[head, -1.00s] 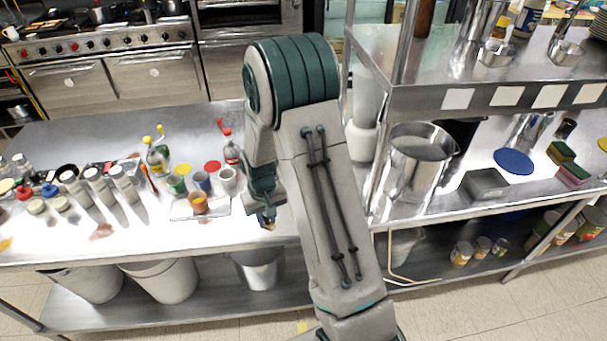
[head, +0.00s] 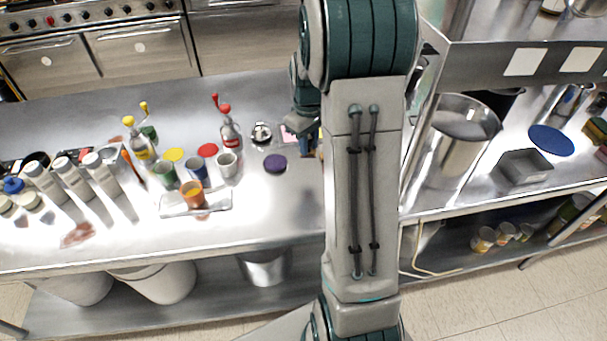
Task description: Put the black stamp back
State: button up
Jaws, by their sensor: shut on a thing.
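My gripper (head: 308,140) is over the worktop, left of my upright arm link, which covers much of it. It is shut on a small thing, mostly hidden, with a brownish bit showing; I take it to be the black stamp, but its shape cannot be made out. A pinkish-white flat patch (head: 289,134) lies beside the gripper, partly hidden. I cannot tell whether the held thing touches the surface below.
A round dark and silver item (head: 262,133) and a dark purple disc (head: 275,163) lie left of the gripper. A metal shelf unit (head: 470,68) rises at right.

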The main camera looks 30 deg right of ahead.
jog(key=s+d+r+n+b, duration=0.25)
jog(key=s+d+b, duration=0.2)
jog(key=d, duration=0.35)
jog(key=w+a+f, duration=0.2)
jog(key=w, duration=0.1)
jog(key=w+a+f+p, duration=0.1)
jog(key=w+a+f, duration=0.1)
jog(key=w, duration=0.1)
jog(key=w+a+f+p, duration=0.1)
jog(key=w+a+f, duration=0.1)
jog(key=w, duration=0.1)
jog(key=shift+w+a, duration=0.3)
jog(key=shift+w+a+f, duration=0.1)
jog(key=shift+f, duration=1.95)
jog(key=shift+f, duration=0.2)
jog(key=o, duration=0.8)
jog(key=shift+r, duration=0.15)
